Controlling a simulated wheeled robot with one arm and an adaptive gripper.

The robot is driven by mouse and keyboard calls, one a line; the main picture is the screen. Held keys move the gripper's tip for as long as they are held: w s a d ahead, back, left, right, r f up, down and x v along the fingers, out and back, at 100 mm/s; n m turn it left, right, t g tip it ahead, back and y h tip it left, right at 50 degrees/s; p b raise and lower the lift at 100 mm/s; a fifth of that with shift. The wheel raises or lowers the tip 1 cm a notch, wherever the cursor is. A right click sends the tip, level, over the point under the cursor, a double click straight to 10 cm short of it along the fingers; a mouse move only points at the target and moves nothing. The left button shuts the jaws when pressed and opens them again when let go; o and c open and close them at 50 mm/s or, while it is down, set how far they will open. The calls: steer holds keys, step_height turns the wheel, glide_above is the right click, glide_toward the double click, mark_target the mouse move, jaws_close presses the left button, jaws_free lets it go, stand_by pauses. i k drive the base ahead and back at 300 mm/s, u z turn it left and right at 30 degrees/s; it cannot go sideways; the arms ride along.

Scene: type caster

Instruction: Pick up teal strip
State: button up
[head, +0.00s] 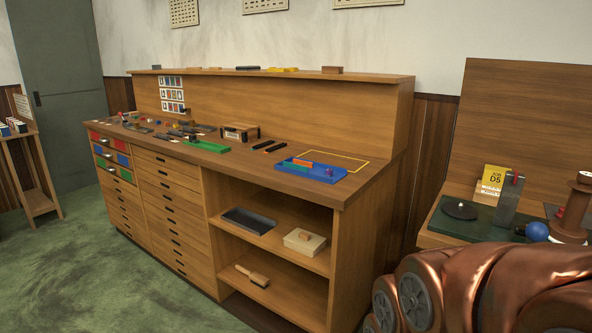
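A blue tray (325,176) lies on the wooden counter near its right end. A longer green strip-like piece (208,147) lies farther left on the counter. I cannot tell for certain which piece is the teal strip. Copper-coloured parts of my own body fill the lower right corner. My gripper is not in view.
The wooden counter (240,163) has a raised back ledge and several small items at its left. Two dark bars (270,146) and a small box (240,131) lie behind the tray. A second table (434,238) holds a blue ball (537,232) and a spool. Green floor is free in front.

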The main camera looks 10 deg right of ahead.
mark_target(294, 165)
steer(key=u, duration=0.55)
steer(key=i, duration=1.15)
steer(key=z, duration=0.05)
steer(key=k, duration=0.6)
steer(key=u, duration=1)
steer(key=i, duration=1.45)
steer(key=z, duration=0.6)
